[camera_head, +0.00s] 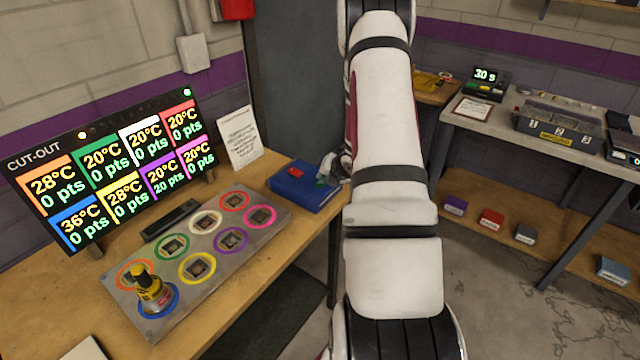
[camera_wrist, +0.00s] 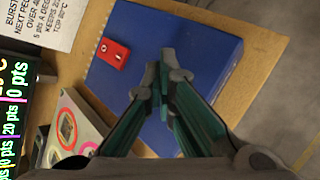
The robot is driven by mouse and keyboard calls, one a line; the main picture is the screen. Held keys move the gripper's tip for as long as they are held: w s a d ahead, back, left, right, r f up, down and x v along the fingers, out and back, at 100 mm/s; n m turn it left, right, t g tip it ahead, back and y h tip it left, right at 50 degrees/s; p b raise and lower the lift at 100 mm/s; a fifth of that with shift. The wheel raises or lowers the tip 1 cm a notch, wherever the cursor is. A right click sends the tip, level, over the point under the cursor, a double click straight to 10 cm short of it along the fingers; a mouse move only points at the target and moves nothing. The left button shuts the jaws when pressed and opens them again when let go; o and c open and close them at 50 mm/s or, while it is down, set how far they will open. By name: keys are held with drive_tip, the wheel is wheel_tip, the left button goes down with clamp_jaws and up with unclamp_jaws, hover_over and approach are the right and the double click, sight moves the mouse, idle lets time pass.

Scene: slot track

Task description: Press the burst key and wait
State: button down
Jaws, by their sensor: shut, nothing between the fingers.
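A small red key (camera_wrist: 112,53) with pale marks sits on top of a blue box (camera_wrist: 205,45) in the wrist view. The blue box (camera_head: 300,190) also shows in the head view, at the right end of the wooden bench. My gripper (camera_wrist: 163,75) is shut and empty, above the box, with its tips to the right of the red key and apart from it in the picture. How high the tips are over the box I cannot tell. In the head view my arm comes down beside the box. A printed sheet (camera_wrist: 45,18) starting with "BURST" stands beyond the box.
A metal plate (camera_head: 222,262) with coloured rings lies on the bench; a yellow and black bottle (camera_head: 150,288) stands on its blue ring. The CUT-OUT board (camera_head: 70,148) shows temperatures and points, purple at 20 pts. A timer (camera_head: 487,76) at the back reads 30 s.

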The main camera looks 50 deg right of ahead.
drive_tip(key=shift+r, duration=0.1)
drive_tip(key=shift+r+p, duration=0.55)
drive_tip(key=shift+r, duration=0.2)
drive_tip(key=shift+s+r+p, duration=0.1)
drive_tip(key=shift+r+p, duration=1.4)
drive_tip(key=shift+r, duration=1)
